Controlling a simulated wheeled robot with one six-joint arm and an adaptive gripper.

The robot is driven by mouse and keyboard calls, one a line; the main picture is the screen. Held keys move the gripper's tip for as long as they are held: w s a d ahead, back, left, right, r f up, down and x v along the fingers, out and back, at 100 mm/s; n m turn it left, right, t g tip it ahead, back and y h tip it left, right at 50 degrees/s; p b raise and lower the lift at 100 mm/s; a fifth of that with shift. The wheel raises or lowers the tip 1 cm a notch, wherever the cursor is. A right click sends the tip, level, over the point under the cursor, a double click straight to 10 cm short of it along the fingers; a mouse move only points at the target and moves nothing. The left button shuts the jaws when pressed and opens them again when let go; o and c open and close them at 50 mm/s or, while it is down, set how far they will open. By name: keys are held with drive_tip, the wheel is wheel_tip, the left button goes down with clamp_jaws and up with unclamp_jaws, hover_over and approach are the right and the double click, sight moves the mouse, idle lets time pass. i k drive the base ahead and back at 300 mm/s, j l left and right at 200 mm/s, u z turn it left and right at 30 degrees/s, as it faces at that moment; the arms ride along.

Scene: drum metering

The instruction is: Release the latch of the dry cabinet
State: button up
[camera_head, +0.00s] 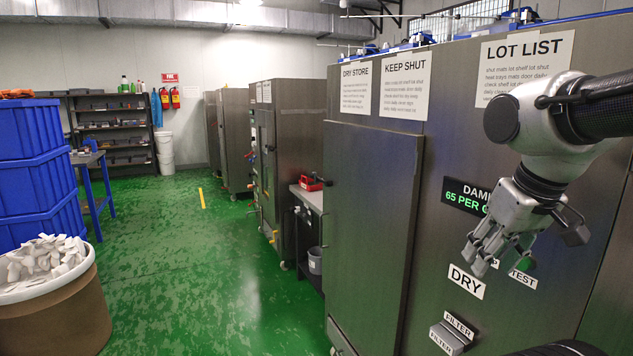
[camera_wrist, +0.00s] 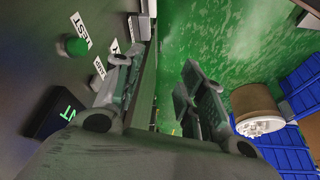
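The dry cabinet (camera_head: 370,230) is a tall dark steel cabinet under the DRY STORE and KEEP SHUT signs, its door closed. I cannot make out its latch clearly in either view. My gripper (camera_head: 478,258) is in front of the steel panel right of that door, just above the DRY label (camera_head: 466,281). In the wrist view my gripper (camera_wrist: 160,85) has its two fingers apart, with nothing held between them. Beyond the fingers are the panel's edge and green floor. Whether a finger touches the panel cannot be told.
A lit display (camera_wrist: 56,112) and a green button (camera_wrist: 75,46) are on the panel near my gripper. Grey FILTER boxes (camera_head: 447,340) stick out below. A drum of white pieces (camera_head: 50,305) and blue crates (camera_head: 35,170) stand left. The green floor between is clear.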

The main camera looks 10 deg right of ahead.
sight(330, 183)
drive_tip(key=i+j, duration=0.25)
drive_tip(key=i, duration=0.2)
drive_tip(key=i+j+u, duration=0.1)
drive_tip(key=i, duration=0.35)
drive_tip(key=i+j, duration=0.3)
drive_tip(key=i, duration=0.15)
drive_tip(key=i+j+u, duration=0.1)
drive_tip(key=i, duration=0.35)
drive_tip(key=i+j, duration=0.3)
drive_tip(key=i, duration=0.15)
